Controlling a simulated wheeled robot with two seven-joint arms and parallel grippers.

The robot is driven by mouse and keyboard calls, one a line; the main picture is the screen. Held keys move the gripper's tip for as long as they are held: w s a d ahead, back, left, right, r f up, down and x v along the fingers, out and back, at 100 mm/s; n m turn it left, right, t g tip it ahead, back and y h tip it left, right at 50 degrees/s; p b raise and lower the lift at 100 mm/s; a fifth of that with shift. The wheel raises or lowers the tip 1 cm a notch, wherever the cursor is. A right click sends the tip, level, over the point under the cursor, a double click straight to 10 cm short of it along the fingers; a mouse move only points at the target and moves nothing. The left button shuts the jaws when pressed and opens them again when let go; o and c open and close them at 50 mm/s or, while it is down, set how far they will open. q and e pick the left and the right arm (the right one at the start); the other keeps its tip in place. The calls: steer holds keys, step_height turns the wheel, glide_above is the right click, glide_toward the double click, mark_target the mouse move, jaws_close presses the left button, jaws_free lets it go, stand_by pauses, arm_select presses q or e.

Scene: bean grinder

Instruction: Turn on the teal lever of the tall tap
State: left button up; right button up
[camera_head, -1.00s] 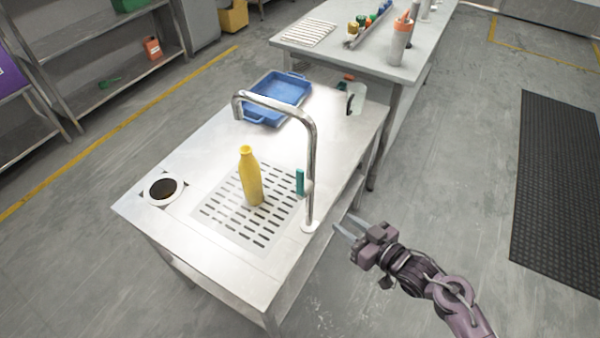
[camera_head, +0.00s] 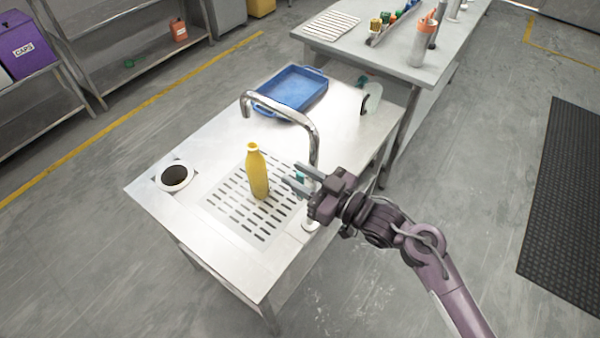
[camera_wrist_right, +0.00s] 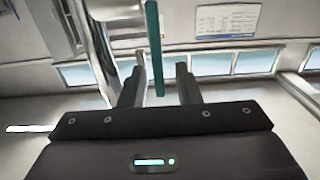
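The tall tap (camera_head: 314,145) is a chrome pipe with a bent-over spout, standing at the right edge of the steel table. Its teal lever (camera_head: 300,177) is mostly hidden behind my right gripper (camera_head: 298,178) in the head view. In the right wrist view the lever (camera_wrist_right: 154,48) is a thin teal bar hanging between the two fingertips of my right gripper (camera_wrist_right: 158,80), with a gap on both sides. The tap pipe (camera_wrist_right: 98,45) is left of it there. The right gripper is open at the lever. My left gripper is not in view.
A yellow bottle (camera_head: 257,172) stands on the slotted drain grate (camera_head: 230,205), left of the tap. A blue tray (camera_head: 322,88) lies behind the tap. A round dark-centred opening (camera_head: 175,176) is at the table's left.

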steer(key=c, duration=0.6)
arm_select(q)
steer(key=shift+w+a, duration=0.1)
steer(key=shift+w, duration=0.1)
arm_select(e)
jaws_close()
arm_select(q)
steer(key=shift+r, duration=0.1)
